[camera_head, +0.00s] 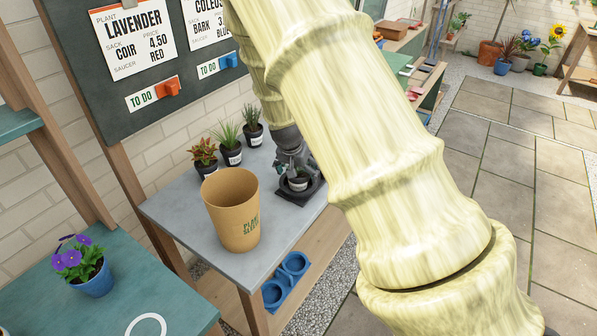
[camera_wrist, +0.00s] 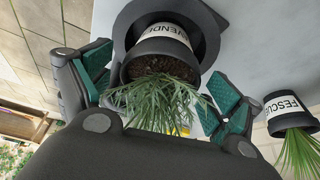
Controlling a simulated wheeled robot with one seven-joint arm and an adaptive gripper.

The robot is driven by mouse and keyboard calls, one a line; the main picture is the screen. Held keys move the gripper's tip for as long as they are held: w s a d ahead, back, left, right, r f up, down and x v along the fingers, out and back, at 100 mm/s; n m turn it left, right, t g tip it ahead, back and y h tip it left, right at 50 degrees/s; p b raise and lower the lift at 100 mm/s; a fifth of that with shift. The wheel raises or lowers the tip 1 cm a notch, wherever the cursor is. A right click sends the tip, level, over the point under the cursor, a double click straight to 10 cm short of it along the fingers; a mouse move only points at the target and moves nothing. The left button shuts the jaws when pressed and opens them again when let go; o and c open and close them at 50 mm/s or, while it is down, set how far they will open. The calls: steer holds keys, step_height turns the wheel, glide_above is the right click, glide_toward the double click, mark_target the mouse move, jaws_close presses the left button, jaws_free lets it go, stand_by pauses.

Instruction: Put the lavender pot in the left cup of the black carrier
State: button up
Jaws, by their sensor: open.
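The lavender pot (camera_head: 298,184) is a small dark pot with a white label, on the black carrier (camera_head: 311,190) on the grey table. In the wrist view the lavender pot (camera_wrist: 163,48) shows dark soil, narrow green leaves and part of its name, with a black round rim around its base. My gripper (camera_head: 292,166) is over it from above. In the wrist view my gripper (camera_wrist: 162,88) is open, with green pads on both sides of the pot. My arm and gripper hide part of the carrier, so I cannot tell which cup holds the pot.
Several potted plants stand behind, including a fescue pot (camera_wrist: 287,112) beside my gripper in the wrist view. A large tan planter (camera_head: 232,210) stands left of the carrier. Blue saucers (camera_head: 286,278) lie on the lower shelf. A blue pot of violets (camera_head: 92,281) stands at front left.

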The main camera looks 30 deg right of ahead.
steer(key=b+v, duration=0.1)
steer(key=v, duration=1.1)
